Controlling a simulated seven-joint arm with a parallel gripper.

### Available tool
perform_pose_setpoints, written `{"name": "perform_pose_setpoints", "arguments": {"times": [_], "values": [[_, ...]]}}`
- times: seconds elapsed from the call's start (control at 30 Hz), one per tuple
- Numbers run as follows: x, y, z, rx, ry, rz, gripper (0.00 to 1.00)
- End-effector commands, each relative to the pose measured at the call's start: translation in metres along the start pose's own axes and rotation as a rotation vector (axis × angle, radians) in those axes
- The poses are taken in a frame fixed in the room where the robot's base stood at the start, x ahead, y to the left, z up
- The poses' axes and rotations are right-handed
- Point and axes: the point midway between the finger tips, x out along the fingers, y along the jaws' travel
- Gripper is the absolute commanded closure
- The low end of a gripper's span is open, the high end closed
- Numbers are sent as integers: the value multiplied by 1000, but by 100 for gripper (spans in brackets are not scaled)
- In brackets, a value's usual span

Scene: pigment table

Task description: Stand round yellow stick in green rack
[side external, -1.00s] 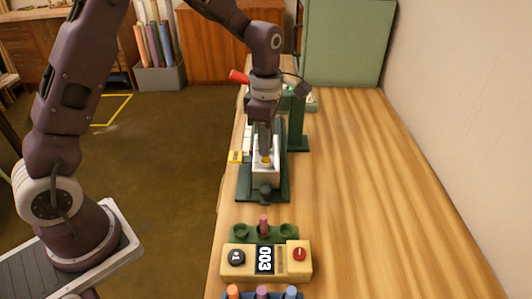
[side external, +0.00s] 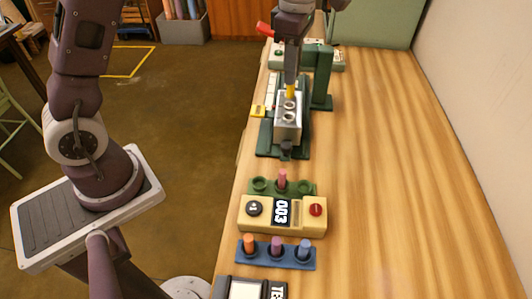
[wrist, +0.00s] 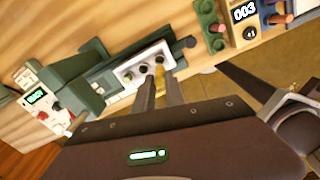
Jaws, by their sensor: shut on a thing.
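My gripper (side external: 291,80) points down over the far end of a pale metal block (side external: 288,130) with round holes in its top. Its fingers are shut on the yellow stick (side external: 291,91), which is upright. The stick also shows between the fingertips in the wrist view (wrist: 159,74). I cannot tell whether its lower end is inside a hole or just above it. The green rack (side external: 306,187) stands nearer the camera, apart from my gripper. A reddish stick (side external: 282,180) stands in its middle place; the places on both sides look empty.
The block sits on a dark green base with an upright green post (side external: 323,78) beside it. A cream box (side external: 268,212) reading 003 is in front of the green rack. A blue rack (side external: 290,262) holds orange, purple and blue sticks. The table's right side is clear.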

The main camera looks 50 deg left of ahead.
Motion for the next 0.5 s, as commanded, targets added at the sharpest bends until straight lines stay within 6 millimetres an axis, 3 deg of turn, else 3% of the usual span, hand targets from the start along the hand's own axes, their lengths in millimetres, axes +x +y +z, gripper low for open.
{"name": "perform_pose_setpoints", "arguments": {"times": [0.17,0.33,0.5], "values": [[8,-18,4,2,1,-2,100],[35,-80,8,5,1,-3,100],[58,-140,-2,3,0,0,100]]}}
